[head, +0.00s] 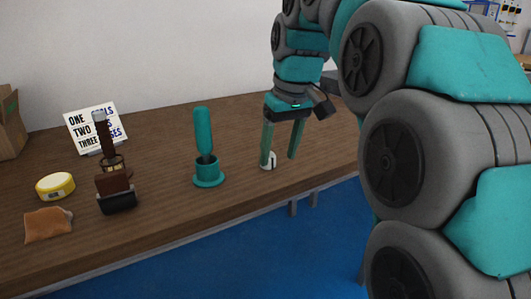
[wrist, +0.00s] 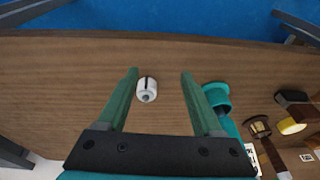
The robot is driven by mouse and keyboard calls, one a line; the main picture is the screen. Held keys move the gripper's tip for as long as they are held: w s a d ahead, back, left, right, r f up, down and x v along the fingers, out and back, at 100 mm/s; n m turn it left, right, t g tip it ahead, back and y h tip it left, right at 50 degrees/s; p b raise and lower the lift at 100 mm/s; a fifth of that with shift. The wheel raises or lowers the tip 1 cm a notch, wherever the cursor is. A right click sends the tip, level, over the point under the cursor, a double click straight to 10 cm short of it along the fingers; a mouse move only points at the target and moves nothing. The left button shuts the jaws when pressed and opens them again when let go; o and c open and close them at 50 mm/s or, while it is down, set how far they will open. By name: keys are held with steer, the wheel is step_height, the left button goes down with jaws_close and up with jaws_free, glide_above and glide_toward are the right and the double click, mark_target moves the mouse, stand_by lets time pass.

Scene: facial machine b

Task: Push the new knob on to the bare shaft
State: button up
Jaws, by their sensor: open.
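A small white knob (head: 270,161) with a dark line lies on the wooden table near its front edge. In the wrist view the knob (wrist: 147,91) shows between my two green fingers, closer to the left one, with a grey part at its lower end. My gripper (head: 280,160) points down over the knob; it is open and empty, and its fingers (wrist: 160,73) stand apart on either side. Whether a finger touches the knob I cannot tell. A brown and black device (head: 115,185) stands to the left. I cannot make out a bare shaft on it.
A teal handle upright in a teal cup (head: 208,178) stands just left of my gripper. Farther left are a yellow round tin (head: 55,186), an orange-brown cloth (head: 48,223), a printed sign (head: 82,131) and a cardboard box (head: 10,125). The table right of the knob is clear.

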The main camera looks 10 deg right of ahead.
steer(key=w+r, duration=0.4)
steer(key=r, duration=0.2)
steer(key=shift+n+t, duration=0.4)
steer(key=shift+d+b+x, duration=0.15)
steer(key=shift+b+x, duration=0.9)
steer(key=shift+x, duration=1.55)
steer(key=shift+d+b+x, duration=0.2)
steer(key=shift+b+x, duration=0.8)
steer(key=shift+x, duration=1.6)
steer(key=shift+w, duration=0.1)
steer(key=shift+c, duration=1)
jaws_close()
steer(key=shift+r+p, duration=2.4)
steer(key=shift+r, duration=1.65)
